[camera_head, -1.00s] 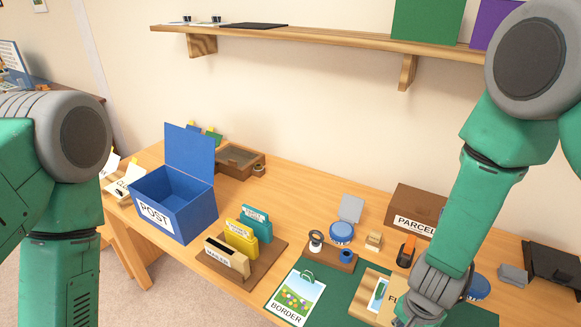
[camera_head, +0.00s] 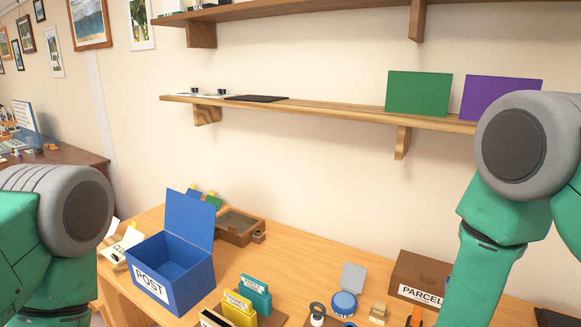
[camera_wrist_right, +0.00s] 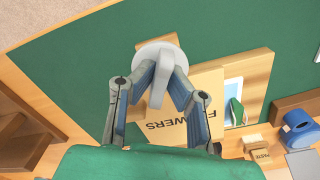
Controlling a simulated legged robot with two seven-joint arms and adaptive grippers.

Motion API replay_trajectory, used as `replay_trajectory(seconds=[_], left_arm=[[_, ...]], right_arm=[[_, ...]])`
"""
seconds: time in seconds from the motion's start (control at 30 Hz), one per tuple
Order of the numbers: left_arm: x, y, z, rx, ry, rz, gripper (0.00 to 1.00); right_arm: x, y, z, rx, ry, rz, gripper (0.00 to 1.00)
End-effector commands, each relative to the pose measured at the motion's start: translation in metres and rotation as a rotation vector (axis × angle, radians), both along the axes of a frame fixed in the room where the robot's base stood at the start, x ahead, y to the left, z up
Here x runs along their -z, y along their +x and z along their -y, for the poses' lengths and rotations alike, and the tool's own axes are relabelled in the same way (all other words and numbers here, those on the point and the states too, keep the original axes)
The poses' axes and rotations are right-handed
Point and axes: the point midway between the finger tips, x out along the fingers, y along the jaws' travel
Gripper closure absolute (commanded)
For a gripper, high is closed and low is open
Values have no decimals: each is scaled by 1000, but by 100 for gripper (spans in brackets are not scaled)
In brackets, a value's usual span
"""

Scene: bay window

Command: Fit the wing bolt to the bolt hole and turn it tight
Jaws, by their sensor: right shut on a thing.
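In the right wrist view my right gripper (camera_wrist_right: 163,88) is shut on a pale grey round piece with a raised fin, which looks like the wing bolt (camera_wrist_right: 158,53). Its fin lies between the two fingertips, and its disc shows just beyond them. The held piece is over or beside a wooden block marked FLOWERS (camera_wrist_right: 196,108) and the green mat (camera_wrist_right: 225,28); I cannot tell whether it touches either. I cannot make out the bolt hole. In the head view both arms show, but both grippers are below the frame.
In the head view a blue POST box (camera_head: 172,268) with a raised lid stands at the left of the desk. A brown PARCEL box (camera_head: 422,272) stands at the back right. A wooden shelf (camera_head: 340,112) runs above. A PASTE block (camera_wrist_right: 258,155) and a blue roll (camera_wrist_right: 298,130) lie near the FLOWERS block.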

Motion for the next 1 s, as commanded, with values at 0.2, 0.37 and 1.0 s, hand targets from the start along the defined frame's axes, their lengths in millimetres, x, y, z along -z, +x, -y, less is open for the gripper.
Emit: replay_trajectory(seconds=[0.2,0.37,1.0], left_arm=[[-2,0,0,0,0,0,60],[-7,0,0,0,0,0,60],[-26,0,0,0,0,0,60]], right_arm=[[4,-3,-2,32,3,-9,100],[4,-3,-2,108,4,-9,100],[3,-3,-3,436,5,-8,100]])
